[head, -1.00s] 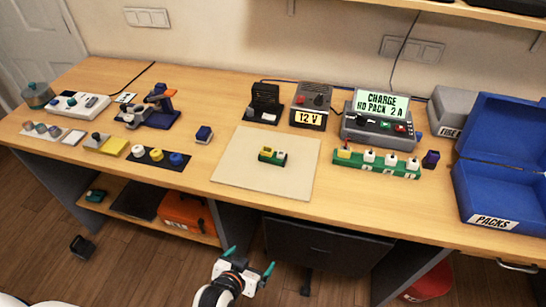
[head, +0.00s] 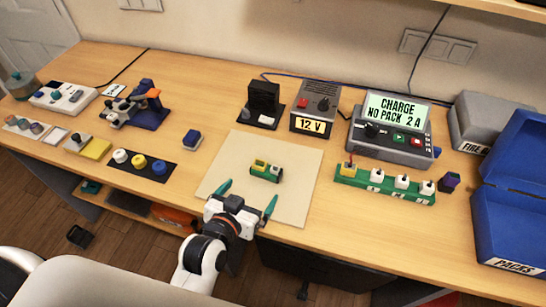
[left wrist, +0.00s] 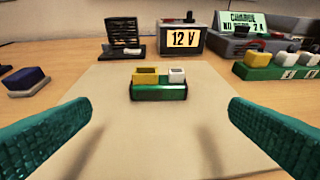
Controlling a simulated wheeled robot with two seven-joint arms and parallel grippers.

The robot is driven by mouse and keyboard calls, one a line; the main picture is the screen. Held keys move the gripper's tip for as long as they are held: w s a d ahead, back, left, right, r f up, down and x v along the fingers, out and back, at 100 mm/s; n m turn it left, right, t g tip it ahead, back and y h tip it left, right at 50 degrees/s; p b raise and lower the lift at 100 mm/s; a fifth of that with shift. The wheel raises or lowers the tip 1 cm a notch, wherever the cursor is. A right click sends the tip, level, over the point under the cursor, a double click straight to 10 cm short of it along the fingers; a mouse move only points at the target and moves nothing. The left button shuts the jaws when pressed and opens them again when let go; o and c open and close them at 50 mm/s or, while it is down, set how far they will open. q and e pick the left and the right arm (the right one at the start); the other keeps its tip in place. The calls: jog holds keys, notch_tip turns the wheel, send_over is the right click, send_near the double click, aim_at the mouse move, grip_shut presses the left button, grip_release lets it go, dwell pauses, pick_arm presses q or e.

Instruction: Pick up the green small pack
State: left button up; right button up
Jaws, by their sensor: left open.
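The green small pack (head: 266,174) lies on the pale square mat (head: 235,150) in the middle of the bench, with a yellow and a white connector on its top. It also shows in the left wrist view (left wrist: 159,90), centred and a little beyond the fingertips. My left gripper (head: 247,197) is open and empty over the mat's front edge, on the near side of the pack. Its two teal fingers stand wide apart, one to each side of the pack's line, and do not touch it. My right gripper is not in view.
Behind the mat stand a 12 V supply (head: 314,108) and a charger (head: 391,130) reading "CHARGE NO PACK 2 A". A green strip with several plugs (head: 384,185) lies to the right. A dark blue block (head: 192,139) sits left of the mat. A blue PACKS box (head: 512,217) is far right.

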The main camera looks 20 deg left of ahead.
aim_at(266, 168)
pick_arm(q)
jog(key=p+x, duration=0.1)
jog(key=x, duration=0.4)
jog(key=shift+w, duration=0.3)
jog(key=x, duration=0.1)
jog(key=p+x, duration=0.1)
jog(key=x, duration=0.3)
jog(key=shift+w+r, duration=0.1)
jog(key=shift+r, duration=0.2)
jog(key=shift+w+f, duration=0.25)
jog(key=shift+w, duration=0.15)
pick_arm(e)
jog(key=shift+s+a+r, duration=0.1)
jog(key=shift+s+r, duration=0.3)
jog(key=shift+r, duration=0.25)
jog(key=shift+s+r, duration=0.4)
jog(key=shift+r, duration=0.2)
pick_arm(q)
jog(key=c, duration=1.1)
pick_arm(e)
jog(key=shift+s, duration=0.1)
pick_arm(q)
jog(key=shift+r, duration=0.15)
